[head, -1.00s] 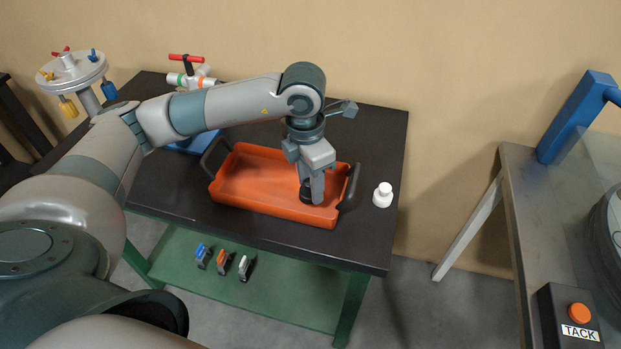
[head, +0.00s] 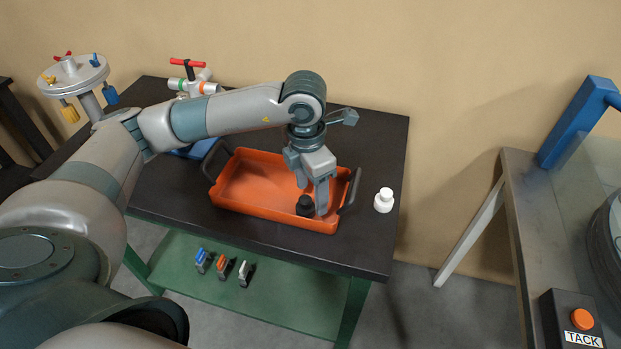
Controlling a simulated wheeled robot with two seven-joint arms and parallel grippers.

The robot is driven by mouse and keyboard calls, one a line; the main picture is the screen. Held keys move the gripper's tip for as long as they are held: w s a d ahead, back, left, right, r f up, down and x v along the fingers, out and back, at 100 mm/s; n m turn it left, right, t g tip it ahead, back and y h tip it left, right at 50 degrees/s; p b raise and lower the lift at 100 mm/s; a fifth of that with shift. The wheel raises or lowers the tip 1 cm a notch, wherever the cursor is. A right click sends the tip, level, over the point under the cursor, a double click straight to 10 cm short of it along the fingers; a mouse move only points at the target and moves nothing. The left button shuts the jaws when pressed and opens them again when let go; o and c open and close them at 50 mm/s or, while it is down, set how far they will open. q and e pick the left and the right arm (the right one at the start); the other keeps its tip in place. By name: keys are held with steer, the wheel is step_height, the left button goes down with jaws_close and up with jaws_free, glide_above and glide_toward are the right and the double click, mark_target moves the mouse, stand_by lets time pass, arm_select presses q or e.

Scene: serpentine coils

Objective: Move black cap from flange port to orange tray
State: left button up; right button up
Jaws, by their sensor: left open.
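The black cap (head: 305,206) sits inside the orange tray (head: 250,198), near its right front corner. My left gripper (head: 313,205) is over the right part of the tray with its fingers reaching down beside the cap. It is open, and one finger partly overlaps the cap in the picture. The flange port (head: 200,84) appears to be on the valve assembly with a red handle behind the tray, partly behind my left arm; I cannot tell its opening. My right gripper is not in view.
A white bottle (head: 384,200) stands right of the tray on the dark table (head: 290,254). Several coloured clips (head: 224,268) are on the green lower shelf. A round stand with coloured locks (head: 72,72) is at the back left. A bench with a TACK button box (head: 578,322) is at the right.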

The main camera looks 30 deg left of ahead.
arm_select(q)
steer(key=shift+r, duration=0.15)
steer(key=shift+r, duration=0.25)
step_height(320, 180, up, 8)
steer(key=b, duration=0.2)
step_height(320, 180, up, 8)
glide_above(310, 197)
steer(key=shift+s+a+r+b, duration=0.2)
steer(key=shift+s+r+b, duration=0.1)
steer(key=shift+b, duration=0.1)
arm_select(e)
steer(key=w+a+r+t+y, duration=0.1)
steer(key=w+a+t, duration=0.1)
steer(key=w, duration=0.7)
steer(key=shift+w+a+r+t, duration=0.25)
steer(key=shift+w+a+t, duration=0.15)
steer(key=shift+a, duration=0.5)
